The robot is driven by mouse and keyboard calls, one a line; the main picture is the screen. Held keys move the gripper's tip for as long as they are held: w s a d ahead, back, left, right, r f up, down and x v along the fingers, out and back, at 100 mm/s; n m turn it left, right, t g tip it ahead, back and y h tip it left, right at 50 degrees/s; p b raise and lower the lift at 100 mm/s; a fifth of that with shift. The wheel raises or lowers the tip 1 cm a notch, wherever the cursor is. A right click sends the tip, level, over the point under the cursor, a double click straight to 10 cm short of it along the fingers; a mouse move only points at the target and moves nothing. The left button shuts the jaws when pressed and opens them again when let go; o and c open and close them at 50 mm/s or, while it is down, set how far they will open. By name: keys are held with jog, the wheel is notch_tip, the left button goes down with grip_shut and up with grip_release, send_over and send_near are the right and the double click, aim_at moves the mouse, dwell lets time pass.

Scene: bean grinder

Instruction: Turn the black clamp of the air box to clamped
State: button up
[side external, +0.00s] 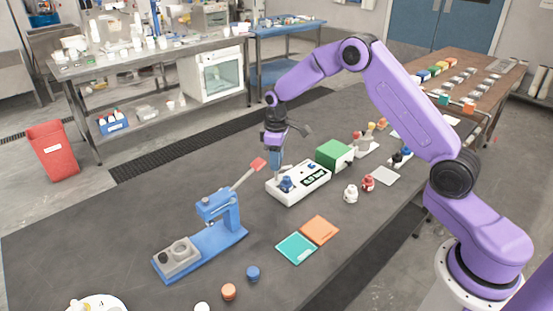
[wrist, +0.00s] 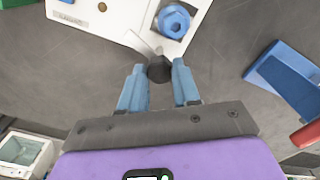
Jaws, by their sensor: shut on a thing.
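The air box is a white box (side external: 314,184) with a dark display, and a blue knob (side external: 286,184) sits at its left end. It also shows at the top of the wrist view (wrist: 90,18), with the blue knob (wrist: 174,22) at its corner. My gripper (side external: 276,165) points down at the box's left end. In the wrist view, its blue fingers (wrist: 158,66) stand on either side of the black clamp (wrist: 159,71) and are shut on it. A thin light metal piece runs from the clamp towards the box. The clamp cannot be made out in the side view.
A blue lever press (side external: 222,215) with a red handle tip (side external: 258,164) stands left of my gripper. A green box (side external: 335,154) is close behind the air box. Small bottles (side external: 350,193) and flat orange (side external: 320,229) and teal (side external: 296,248) pads lie nearby.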

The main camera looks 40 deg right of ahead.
jog(key=m, duration=0.6)
jog(key=shift+m, duration=0.3)
jog(key=m, duration=0.6)
jog(key=shift+m, duration=0.3)
jog(key=o, duration=1.1)
jog(key=shift+c, duration=0.2)
notch_tip(320, 180, up, 18)
jog(key=shift+f, duration=0.25)
